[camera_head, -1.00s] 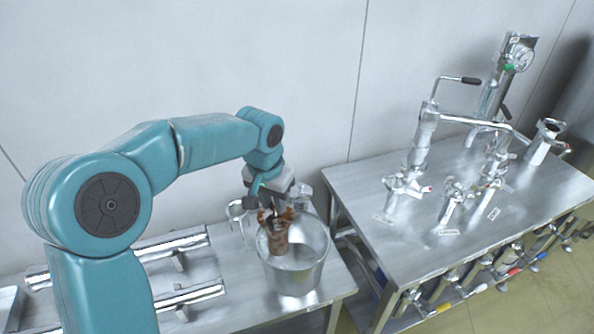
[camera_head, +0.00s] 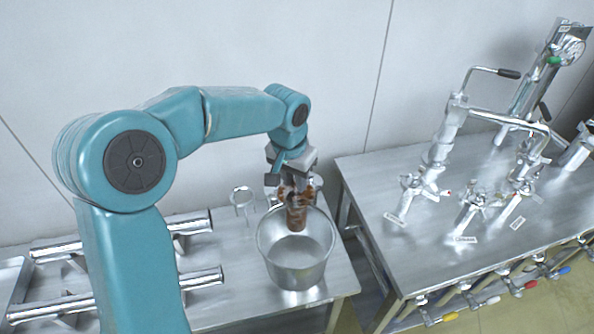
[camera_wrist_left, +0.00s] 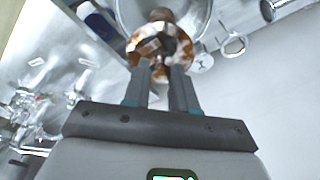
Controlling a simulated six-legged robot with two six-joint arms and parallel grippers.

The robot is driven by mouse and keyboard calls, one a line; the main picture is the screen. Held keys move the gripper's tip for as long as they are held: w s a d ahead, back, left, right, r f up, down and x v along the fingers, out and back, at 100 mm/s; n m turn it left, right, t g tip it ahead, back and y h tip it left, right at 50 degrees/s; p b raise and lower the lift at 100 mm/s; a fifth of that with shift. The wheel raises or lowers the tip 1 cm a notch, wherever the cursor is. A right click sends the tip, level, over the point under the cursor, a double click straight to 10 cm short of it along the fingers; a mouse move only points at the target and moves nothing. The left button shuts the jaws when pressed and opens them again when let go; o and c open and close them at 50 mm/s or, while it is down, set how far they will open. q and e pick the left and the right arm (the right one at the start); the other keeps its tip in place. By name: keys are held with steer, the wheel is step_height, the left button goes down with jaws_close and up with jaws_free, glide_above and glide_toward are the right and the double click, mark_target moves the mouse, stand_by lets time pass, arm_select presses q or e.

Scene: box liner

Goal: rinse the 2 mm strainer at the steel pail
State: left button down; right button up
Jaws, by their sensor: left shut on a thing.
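The strainer, a cylinder smeared with brown residue (camera_head: 297,217), is held in my left gripper (camera_head: 293,190). It hangs roughly upright at the mouth of the steel pail (camera_head: 298,277), its lower end showing against the pail's inside at the back. I cannot tell whether it touches the wall. In the left wrist view the two fingers (camera_wrist_left: 163,85) are shut on the strainer's brown-stained rim (camera_wrist_left: 150,47), with the pail (camera_wrist_left: 203,12) behind it. No mesh size can be read. My right gripper is out of view.
Small strainer-like rings (camera_head: 242,197) stand behind the pail. Steel tubes on a rack (camera_head: 190,280) lie on the left of the bench. A second table (camera_head: 400,255) with pipes and valves stands right, across a narrow gap. The wall is close behind.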

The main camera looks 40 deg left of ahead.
mark_target(294, 194)
arm_select(q)
steer(key=shift+s+f, duration=0.1)
steer(key=shift+f, duration=0.35)
steer(key=f, duration=0.3)
steer(key=shift+w+a, duration=0.25)
steer(key=shift+a, duration=0.05)
steer(key=shift+s+d+f, duration=0.15)
steer(key=shift+f, duration=0.45)
steer(key=shift+s+d+f, duration=0.1)
steer(key=shift+d+f, duration=0.05)
steer(key=shift+f, duration=0.45)
steer(key=f, duration=0.1)
steer(key=f+b, duration=0.2)
steer(key=shift+w+a+f, duration=0.1)
steer(key=shift+w+a, duration=0.15)
steer(key=shift+s+d+f+b, duration=0.15)
steer(key=shift+d+f+b, duration=0.05)
steer(key=shift+f+b, duration=0.8)
step_height(294, 194, down, 3)
steer(key=shift+a+b, duration=0.15)
steer(key=shift+b, duration=0.55)
steer(key=shift+f+b, duration=0.55)
steer(key=shift+f, duration=0.25)
steer(key=shift+f+b, duration=1.8)
steer(key=shift+f, duration=1.1)
